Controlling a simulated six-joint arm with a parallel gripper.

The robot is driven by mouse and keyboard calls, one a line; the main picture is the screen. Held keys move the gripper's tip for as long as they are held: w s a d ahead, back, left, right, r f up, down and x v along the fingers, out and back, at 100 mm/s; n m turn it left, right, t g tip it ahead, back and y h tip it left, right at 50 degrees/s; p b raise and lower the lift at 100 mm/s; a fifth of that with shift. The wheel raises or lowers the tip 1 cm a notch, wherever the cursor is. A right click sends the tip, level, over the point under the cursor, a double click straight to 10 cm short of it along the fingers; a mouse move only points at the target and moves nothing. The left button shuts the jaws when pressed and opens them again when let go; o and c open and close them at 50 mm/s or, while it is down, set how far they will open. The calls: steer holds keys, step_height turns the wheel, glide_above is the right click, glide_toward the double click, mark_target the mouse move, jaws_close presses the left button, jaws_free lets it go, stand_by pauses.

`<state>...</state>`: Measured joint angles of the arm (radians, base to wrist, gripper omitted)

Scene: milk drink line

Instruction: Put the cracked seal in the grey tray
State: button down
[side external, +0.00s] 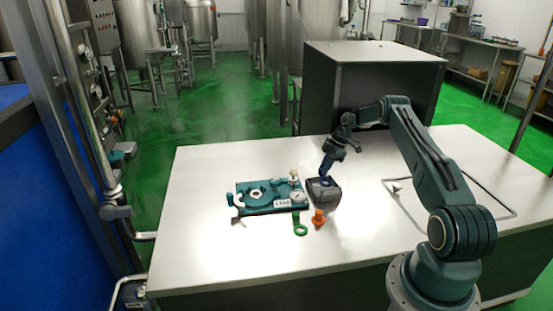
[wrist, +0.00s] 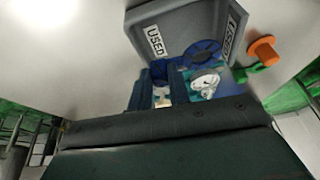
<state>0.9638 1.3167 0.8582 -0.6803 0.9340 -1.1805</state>
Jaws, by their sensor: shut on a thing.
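The grey tray (side external: 323,193) stands on the white table at the right end of the teal fixture. In the wrist view the tray (wrist: 180,30) shows two USED labels. My gripper (side external: 325,176) points down at the tray's opening. In the wrist view its blue fingers (wrist: 165,75) reach to the tray's edge. A dark blue ring, which looks like the seal (wrist: 203,50), shows beside the fingertips against the tray. My gripper is shut on it. The fingers hide the grip itself, and I cannot make out a crack or whether the ring touches the tray.
The teal fixture (side external: 260,207) with a round seat and a gauge (side external: 298,196) is left of the tray. A green ring with a tab (side external: 300,228) and an orange part (side external: 318,218) lie in front. A bent metal rod (side external: 490,194) lies at right. The table's front left is clear.

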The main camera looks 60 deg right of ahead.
steer(key=shift+f, duration=2.15)
steer(key=c, duration=1.3)
jaws_free()
steer(key=shift+f, duration=0.1)
steer(key=v, duration=1.2)
